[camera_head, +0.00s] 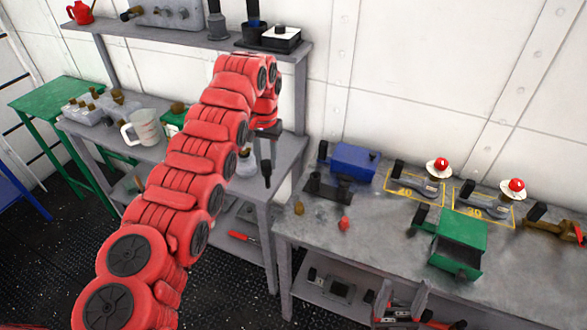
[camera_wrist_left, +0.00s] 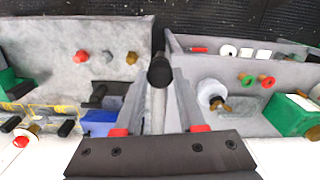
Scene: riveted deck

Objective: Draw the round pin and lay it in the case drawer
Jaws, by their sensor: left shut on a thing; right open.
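My left gripper (camera_head: 265,133) is shut on a grey shaft with a black round end, which appears to be the round pin (camera_head: 267,172). It hangs in the air near the gap between the two benches. In the left wrist view the black end (camera_wrist_left: 160,71) points away from the fingers. A green case (camera_head: 461,240) with a black handle stands on the right bench; I cannot tell whether its drawer is open. My right gripper (camera_head: 402,302) shows at the bottom edge, its two fingers apart and empty, in front of the right bench.
The right bench (camera_head: 385,258) holds a blue box (camera_head: 354,162), a dark fixture (camera_head: 326,186), small red and brown knobs, and two red-topped units on yellow-marked plates. The left bench carries a jug (camera_head: 146,128). A shelf (camera_head: 170,37) stands above it.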

